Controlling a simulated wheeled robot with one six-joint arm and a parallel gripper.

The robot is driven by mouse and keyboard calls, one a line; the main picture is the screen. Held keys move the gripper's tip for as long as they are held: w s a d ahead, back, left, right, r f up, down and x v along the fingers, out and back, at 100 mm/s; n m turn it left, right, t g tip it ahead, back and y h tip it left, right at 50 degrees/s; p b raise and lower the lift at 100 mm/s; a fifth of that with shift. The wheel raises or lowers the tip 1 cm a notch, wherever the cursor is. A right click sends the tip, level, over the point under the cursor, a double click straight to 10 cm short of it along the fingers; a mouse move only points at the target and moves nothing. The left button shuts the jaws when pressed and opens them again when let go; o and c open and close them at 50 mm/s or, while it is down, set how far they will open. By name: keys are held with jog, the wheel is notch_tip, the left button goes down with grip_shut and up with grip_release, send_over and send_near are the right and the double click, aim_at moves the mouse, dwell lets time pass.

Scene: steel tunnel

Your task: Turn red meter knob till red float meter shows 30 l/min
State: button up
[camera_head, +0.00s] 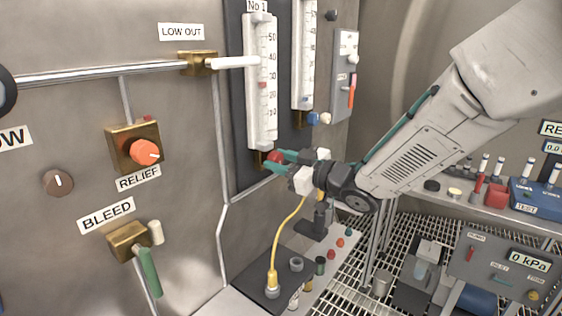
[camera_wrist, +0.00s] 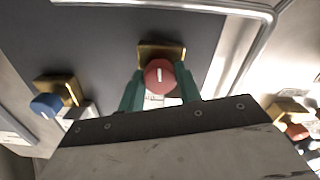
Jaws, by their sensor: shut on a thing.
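The red float meter No 1 (camera_head: 262,110) is a white upright tube with a printed scale on a dark panel. Its small red float (camera_head: 262,85) sits between the 20 and 30 marks, roughly midway. The red knob (camera_head: 274,156) is at the meter's foot, partly hidden by my fingers. In the wrist view the red knob (camera_wrist: 159,76) shows in front of a brass block, its white line near upright. My gripper (camera_head: 284,161) has green fingers, one on each side of the knob, shut on it; it also shows in the wrist view (camera_wrist: 160,84).
A second meter (camera_head: 303,60) stands to the right, with a blue knob (camera_head: 313,118) below it. An orange relief knob (camera_head: 144,152) and a green bleed lever (camera_head: 150,272) are on the wall to the left. A yellow cable (camera_head: 286,235) hangs below my gripper.

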jog(key=shift+f, duration=0.1)
jog(key=o, duration=1)
jog(key=shift+d, duration=0.1)
jog(key=v, duration=0.7)
jog(key=shift+s+d, duration=0.3)
